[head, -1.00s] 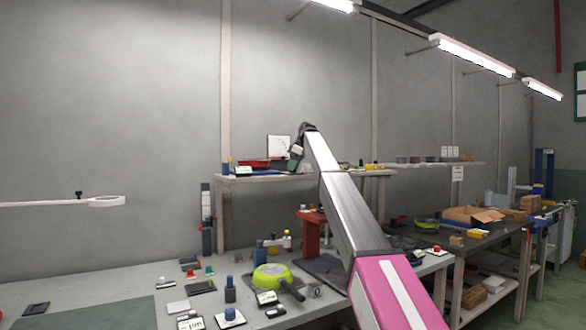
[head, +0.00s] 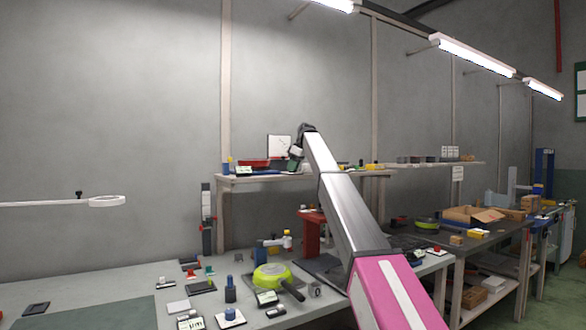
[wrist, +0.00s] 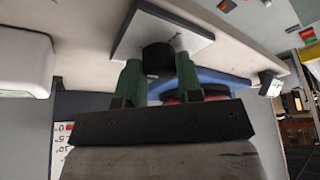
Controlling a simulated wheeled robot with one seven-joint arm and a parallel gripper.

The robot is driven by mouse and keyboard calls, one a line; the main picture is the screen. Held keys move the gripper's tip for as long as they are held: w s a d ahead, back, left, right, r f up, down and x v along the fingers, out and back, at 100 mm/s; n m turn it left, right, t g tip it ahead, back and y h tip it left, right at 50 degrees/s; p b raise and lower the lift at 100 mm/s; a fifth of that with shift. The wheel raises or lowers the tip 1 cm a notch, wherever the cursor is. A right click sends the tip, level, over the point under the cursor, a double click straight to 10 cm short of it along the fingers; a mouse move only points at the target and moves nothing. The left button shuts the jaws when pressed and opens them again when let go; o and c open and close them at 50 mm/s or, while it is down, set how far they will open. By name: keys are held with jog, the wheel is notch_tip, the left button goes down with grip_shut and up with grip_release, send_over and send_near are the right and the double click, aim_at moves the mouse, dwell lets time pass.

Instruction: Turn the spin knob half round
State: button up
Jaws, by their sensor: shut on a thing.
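The black spin knob (wrist: 157,57) sticks out of a pale square plate (wrist: 196,42) in the wrist view. My gripper (wrist: 159,72) has its two green fingers on either side of the knob, shut on it. A thin dark mark shows on the plate beside the knob. In the head view my gripper (head: 297,154) is small, at the upper shelf, beside the upright white plate (head: 278,146). The knob itself is hidden there behind my gripper.
A blue part and a red part (wrist: 182,98) lie close behind my fingers in the wrist view. The upper shelf (head: 240,181) carries several small items. A green pan (head: 272,275) and several small blocks stand on the bench below.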

jog(key=m, duration=0.2)
jog(key=m+t, duration=0.1)
jog(key=m, duration=0.1)
jog(key=shift+s+t+h, duration=0.1)
jog(key=shift+t+h, duration=0.2)
jog(key=m+t+h, duration=0.1)
jog(key=m, duration=0.4)
jog(key=m+h, duration=0.1)
jog(key=m, duration=0.1)
jog(key=m+h, duration=0.1)
jog(key=m, duration=0.1)
jog(key=shift+a+t, duration=0.15)
jog(key=shift+t, duration=0.25)
jog(key=shift+m+h, duration=0.9)
jog(key=shift+m, duration=1.4)
jog(key=o, duration=0.9)
jog(key=shift+r, duration=0.15)
